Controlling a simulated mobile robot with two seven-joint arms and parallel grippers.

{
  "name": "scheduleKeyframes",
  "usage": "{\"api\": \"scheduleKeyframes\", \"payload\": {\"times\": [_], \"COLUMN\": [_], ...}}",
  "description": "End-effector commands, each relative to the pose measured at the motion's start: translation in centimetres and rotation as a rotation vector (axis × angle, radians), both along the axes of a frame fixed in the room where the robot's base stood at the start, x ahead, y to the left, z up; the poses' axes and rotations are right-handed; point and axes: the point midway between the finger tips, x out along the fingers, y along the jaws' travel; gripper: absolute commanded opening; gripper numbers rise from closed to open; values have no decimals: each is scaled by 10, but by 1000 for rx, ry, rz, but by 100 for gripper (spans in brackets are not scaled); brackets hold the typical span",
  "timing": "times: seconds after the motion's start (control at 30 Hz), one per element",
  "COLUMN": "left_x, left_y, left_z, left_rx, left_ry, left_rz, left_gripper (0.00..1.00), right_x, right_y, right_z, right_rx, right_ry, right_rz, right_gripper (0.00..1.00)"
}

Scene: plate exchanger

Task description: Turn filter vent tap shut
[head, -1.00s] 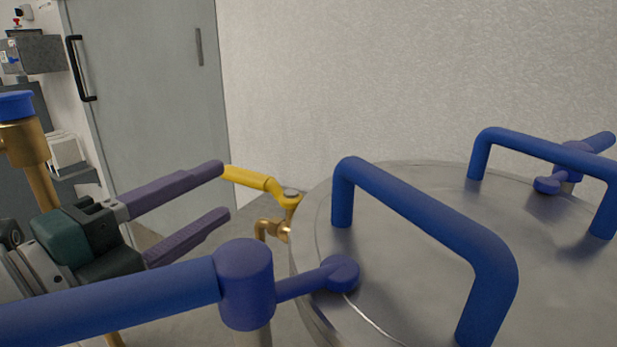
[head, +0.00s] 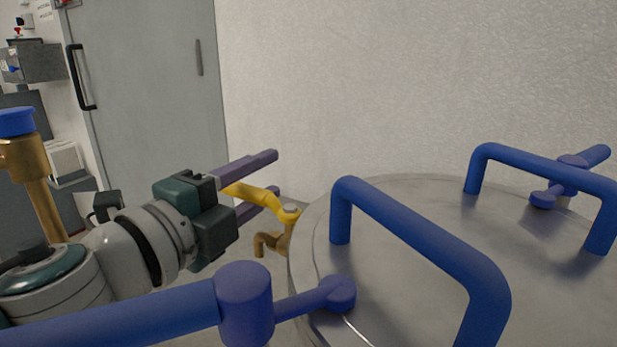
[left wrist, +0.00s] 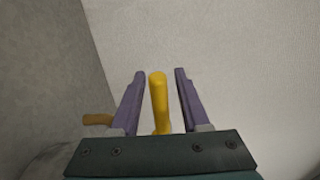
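The filter vent tap is a brass tap with a yellow lever (head: 262,199) at the left edge of the round steel lid. Its brass spout (head: 268,243) points down to the left. My left gripper (head: 275,174) is open, with its purple fingers reaching past the lever. In the left wrist view the yellow lever (left wrist: 158,100) stands between the two fingers (left wrist: 158,82), with a gap on each side. The brass spout (left wrist: 98,119) shows left of the fingers there. My right gripper is not in view.
The steel lid (head: 400,215) has blue handles (head: 420,228) and a blue clamp (head: 245,300) close in front of my left arm. A brass pipe with a blue cap (head: 15,122) stands at left. A grey door (head: 150,90) and pale wall are behind.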

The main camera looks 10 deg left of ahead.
Motion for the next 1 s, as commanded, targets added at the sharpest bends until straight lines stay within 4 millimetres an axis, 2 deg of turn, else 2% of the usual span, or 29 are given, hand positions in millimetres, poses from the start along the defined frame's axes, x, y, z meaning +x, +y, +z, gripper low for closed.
{"api": "scheduleKeyframes", "payload": {"times": [0.03,0.3,0.4,1.0], "left_x": [0,0,0,0], "left_y": [0,0,0,0], "left_z": [0,0,0,0], "left_rx": [0,0,0,0], "left_ry": [0,0,0,0], "left_rz": [0,1,1,1], "left_gripper": [39,8,0,0], "right_x": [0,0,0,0], "right_y": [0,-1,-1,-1], "right_z": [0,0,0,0], "right_rx": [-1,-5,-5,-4], "right_ry": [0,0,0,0], "right_rz": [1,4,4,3], "right_gripper": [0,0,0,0]}}
